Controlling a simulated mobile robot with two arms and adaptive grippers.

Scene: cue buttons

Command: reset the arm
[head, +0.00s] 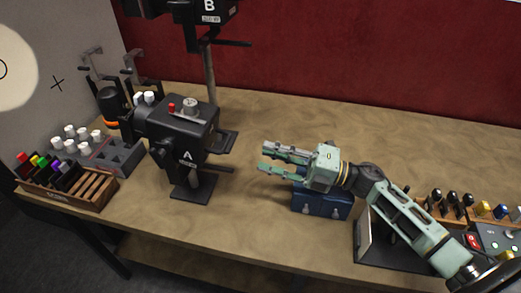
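My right arm, pale green, comes in from the lower right of the head view. Its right gripper (263,157) points left above the middle of the table, with its two fingers apart and nothing visible between them. It hangs over and beside a dark blue box (322,203), partly hiding the box's top. A black device marked A (184,145), with a red button (171,107) and a round knob on top, stands to the left, apart from the fingertips. My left gripper is not in view.
A wooden rack (88,190) with coloured-top items and a grey tray (118,157) stand at the left. A black device marked B (205,15) is at the top. A control panel (497,240) with a red button is at the right. The table's back middle is clear.

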